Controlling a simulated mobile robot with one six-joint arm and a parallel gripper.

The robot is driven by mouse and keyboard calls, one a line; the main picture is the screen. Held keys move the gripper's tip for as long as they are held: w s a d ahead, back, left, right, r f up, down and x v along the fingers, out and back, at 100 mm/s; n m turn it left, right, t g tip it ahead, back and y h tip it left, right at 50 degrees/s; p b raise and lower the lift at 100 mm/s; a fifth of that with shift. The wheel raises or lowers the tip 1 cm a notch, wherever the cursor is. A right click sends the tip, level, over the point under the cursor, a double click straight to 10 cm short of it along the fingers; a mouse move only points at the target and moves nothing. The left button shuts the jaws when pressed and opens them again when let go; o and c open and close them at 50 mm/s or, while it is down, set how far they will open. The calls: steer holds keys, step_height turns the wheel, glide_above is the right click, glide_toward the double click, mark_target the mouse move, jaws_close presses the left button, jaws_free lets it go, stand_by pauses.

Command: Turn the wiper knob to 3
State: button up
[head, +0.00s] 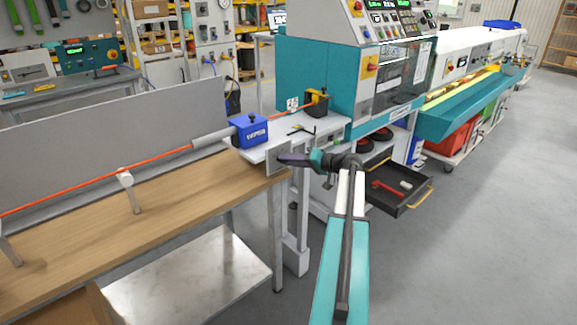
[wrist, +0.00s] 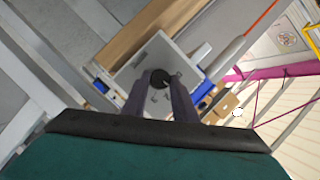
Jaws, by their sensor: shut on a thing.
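The wiper knob (wrist: 160,76) is a dark round knob on a grey plate (wrist: 184,67) with small dark marks around it. My gripper (wrist: 158,88) has its two dark fingers on either side of the knob and is shut on it. In the head view my gripper (head: 283,158) reaches left to the front plate (head: 272,162) below the blue wiper box (head: 250,131), and the knob is hidden there. The marks are too small to read, so I cannot tell the knob's setting.
An orange cable (head: 75,188) runs over the wooden bench (head: 160,187) into the blue box. A teal machine (head: 315,75) stands behind. An open black drawer (head: 402,193) with a red tool sticks out right of my arm. The floor on the right is clear.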

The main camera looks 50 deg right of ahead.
steer(key=shift+f+m+t+y+b, duration=0.2)
steer(key=shift+m+t+b, duration=0.5)
steer(key=shift+m, duration=1.55)
steer(key=shift+f+m+t+y+b, duration=0.2)
steer(key=shift+m+t, duration=0.85)
steer(key=shift+m, duration=1.25)
steer(key=shift+f+m+t+y+b, duration=0.15)
steer(key=shift+m+t+b, duration=0.55)
steer(key=shift+m, duration=1.55)
steer(key=o, duration=1)
steer(key=shift+o, duration=0.2)
steer(key=shift+s, duration=0.1)
steer(key=b+v, duration=0.1)
steer(key=v, duration=1.2)
steer(key=shift+s+f, duration=0.3)
